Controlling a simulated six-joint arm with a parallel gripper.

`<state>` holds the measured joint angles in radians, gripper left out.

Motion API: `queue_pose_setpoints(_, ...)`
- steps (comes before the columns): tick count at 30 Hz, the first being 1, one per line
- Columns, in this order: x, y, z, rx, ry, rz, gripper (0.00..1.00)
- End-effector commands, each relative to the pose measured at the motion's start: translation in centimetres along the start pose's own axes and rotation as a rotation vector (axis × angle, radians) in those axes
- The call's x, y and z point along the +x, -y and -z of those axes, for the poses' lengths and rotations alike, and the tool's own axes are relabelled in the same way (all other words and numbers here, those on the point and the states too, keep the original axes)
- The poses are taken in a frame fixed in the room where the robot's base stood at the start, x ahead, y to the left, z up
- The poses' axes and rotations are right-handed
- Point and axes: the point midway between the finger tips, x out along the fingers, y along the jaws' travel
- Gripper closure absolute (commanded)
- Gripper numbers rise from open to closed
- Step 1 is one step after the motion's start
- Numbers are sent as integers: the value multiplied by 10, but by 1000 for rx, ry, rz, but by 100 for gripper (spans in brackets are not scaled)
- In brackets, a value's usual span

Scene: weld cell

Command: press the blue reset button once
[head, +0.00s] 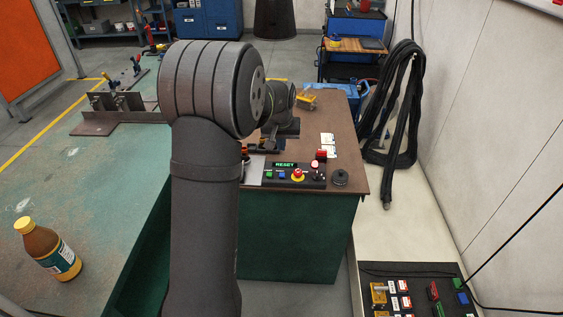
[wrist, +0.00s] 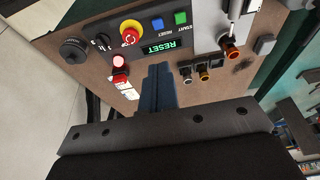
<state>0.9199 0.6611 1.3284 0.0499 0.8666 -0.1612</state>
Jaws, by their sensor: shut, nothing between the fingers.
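The control box (head: 310,181) sits on the brown table top, with a lit RESET display (head: 284,165). In the wrist view the box appears upside down, and the blue button (wrist: 158,23) shows uncovered between the green button (wrist: 180,18) and the red emergency stop (wrist: 131,33). My gripper (wrist: 158,68) is shut and empty. Its tips point toward the display edge, apart from the blue button in the picture; their height above the box is unclear.
A red-lit lamp (wrist: 119,61) and a red block (wrist: 119,76) are close beside the fingers. A grey plate (wrist: 207,32) with fittings adjoins the box. A black knob (head: 340,177) stands at the box's right. A bottle (head: 49,250) stands on the green table, far left.

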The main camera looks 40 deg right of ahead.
Motion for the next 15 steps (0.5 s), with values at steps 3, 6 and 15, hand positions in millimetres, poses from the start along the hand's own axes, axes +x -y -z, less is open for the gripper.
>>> queue_pose_setpoints(3, 14, 0, -1, 0, 3, 1, 100)
queue_pose_setpoints(6, 34, 0, -1, 0, 4, 1, 100)
queue_pose_setpoints(15, 96, 0, -1, 0, 4, 1, 100)
